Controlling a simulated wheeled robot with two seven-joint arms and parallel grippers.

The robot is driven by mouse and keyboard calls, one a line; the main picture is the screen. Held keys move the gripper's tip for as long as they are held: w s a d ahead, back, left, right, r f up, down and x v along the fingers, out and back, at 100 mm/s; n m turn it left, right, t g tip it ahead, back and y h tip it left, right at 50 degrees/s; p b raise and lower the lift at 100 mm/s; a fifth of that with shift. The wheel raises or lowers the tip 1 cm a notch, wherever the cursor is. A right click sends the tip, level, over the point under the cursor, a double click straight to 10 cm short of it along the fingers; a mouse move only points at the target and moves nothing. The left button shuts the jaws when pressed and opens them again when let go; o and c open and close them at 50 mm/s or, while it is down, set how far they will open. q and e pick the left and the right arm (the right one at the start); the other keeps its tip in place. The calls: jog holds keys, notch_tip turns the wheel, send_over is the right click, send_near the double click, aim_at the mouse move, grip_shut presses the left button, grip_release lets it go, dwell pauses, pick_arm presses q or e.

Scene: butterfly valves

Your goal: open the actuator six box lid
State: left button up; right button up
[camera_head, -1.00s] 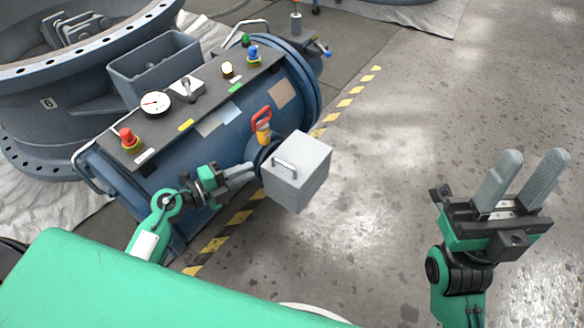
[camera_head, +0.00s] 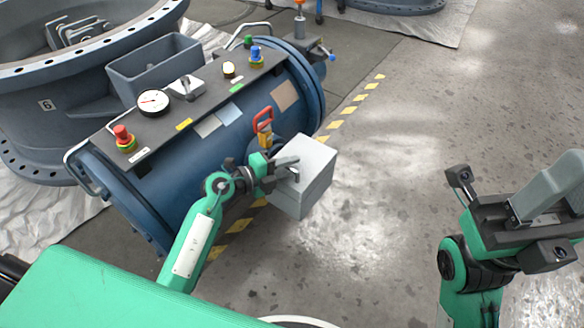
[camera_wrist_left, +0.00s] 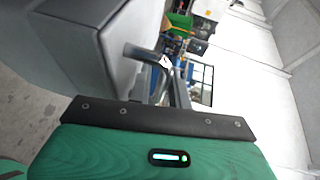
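The grey actuator box (camera_head: 305,190) with a flat lid sticks out from the side of the blue cylinder (camera_head: 165,160). Its lid handle (camera_head: 296,176) is partly hidden by my left gripper (camera_head: 287,161), whose fingers reach over the lid at the handle. In the left wrist view the box (camera_wrist_left: 55,40) fills the upper left, and the dark handle (camera_wrist_left: 140,53) extends from it to the fingers. Whether the fingers are closed around the handle cannot be told. The lid looks shut. My right gripper (camera_head: 555,190) is open and empty at the right, away from the box.
A red-handled yellow fitting (camera_head: 264,127) stands just behind the box. The cylinder's top panel carries a red button (camera_head: 123,135), a gauge (camera_head: 153,101) and other controls. A valve marked 6 (camera_head: 46,104) stands at the left. The floor right of the box is clear.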

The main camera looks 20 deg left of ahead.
pick_arm(q)
jog(key=shift+w+d+f, duration=0.1)
jog(key=shift+w+d, duration=0.25)
jog(key=shift+w, duration=0.05)
grip_shut()
